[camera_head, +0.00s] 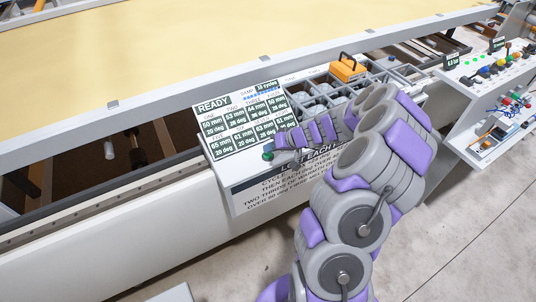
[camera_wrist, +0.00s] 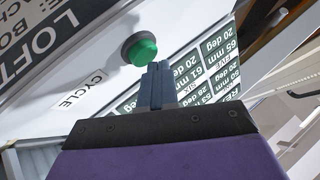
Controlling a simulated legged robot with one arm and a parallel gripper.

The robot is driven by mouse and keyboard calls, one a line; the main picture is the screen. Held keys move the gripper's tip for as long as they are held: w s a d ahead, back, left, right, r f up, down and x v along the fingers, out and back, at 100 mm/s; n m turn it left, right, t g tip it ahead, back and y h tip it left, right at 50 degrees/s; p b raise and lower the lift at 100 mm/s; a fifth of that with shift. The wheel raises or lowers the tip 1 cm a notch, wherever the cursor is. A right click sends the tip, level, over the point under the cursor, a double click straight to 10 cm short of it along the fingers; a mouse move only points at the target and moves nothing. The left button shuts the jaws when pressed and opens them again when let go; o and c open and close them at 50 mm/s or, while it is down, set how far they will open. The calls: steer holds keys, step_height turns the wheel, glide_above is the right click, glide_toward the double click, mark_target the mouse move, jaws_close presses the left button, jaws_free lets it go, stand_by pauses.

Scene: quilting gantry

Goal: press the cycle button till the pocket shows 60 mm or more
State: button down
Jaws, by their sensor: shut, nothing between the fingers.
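The green cycle button (camera_wrist: 140,48) is a round dome in a dark collar, beside a label reading CYCLE, in the wrist view. It is small and partly hidden in the head view (camera_head: 268,155). My gripper (camera_wrist: 158,68) is shut and empty, its fingertips right by the button's edge; I cannot tell whether they touch. It also shows at the panel in the head view (camera_head: 277,148). The display board (camera_head: 240,122) reads READY, with a grid of pocket values in mm and deg. Pocket five reads 65 mm and six 61 mm; several others are in the 50s.
A control shelf (camera_head: 490,75) with coloured knobs is at far right. The yellow quilting bed (camera_head: 200,45) lies behind. Printed text covers the panel front below the button.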

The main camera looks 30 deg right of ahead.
mark_target(270, 154)
steer(key=shift+f, duration=0.5)
stand_by(0.8)
steer(key=shift+r, duration=1.05)
steer(key=shift+r+p, duration=1.2)
steer(key=shift+r, duration=1.25)
